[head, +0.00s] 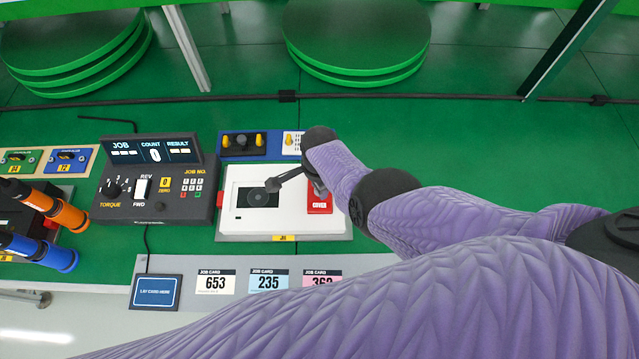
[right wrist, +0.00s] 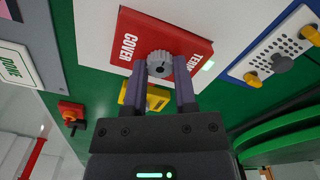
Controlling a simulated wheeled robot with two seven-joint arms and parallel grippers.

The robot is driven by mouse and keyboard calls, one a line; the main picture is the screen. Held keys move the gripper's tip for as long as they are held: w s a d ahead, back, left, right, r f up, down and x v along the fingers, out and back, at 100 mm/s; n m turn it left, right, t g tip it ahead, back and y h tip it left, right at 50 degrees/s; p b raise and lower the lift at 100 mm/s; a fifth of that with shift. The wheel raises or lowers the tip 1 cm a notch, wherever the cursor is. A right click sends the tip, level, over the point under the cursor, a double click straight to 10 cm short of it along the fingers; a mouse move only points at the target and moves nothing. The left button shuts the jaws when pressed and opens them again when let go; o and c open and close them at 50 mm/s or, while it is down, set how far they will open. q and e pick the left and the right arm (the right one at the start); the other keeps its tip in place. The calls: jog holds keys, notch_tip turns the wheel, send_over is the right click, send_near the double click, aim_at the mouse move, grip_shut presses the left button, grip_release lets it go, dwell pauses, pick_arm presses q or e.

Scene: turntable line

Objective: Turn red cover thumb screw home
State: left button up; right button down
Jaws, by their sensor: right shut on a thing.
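The red cover (head: 320,205), marked "COVER", lies on the right part of the white fixture (head: 262,222) in the head view. In the right wrist view the red cover (right wrist: 190,45) carries a grey knurled thumb screw (right wrist: 160,63). My right gripper (right wrist: 161,68) is shut on this thumb screw, one finger on each side. In the head view my purple right arm comes in from the right, and its wrist hides the screw and fingertips. How deep the screw sits cannot be told. My left gripper is in neither view.
A dark lever (head: 285,179) reaches over the fixture's window. Orange (head: 68,215) and blue (head: 50,255) tools lie far left. Job cards (head: 268,281) line the front. Green table right of my wrist is clear.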

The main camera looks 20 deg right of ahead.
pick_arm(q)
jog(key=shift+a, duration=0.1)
pick_arm(e)
jog(key=shift+w+r, duration=0.15)
jog(key=shift+c, duration=2)
grip_release()
pick_arm(q)
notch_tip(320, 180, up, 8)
jog(key=p, duration=0.8)
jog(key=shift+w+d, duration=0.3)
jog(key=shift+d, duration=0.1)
pick_arm(e)
notch_tip(320, 180, up, 10)
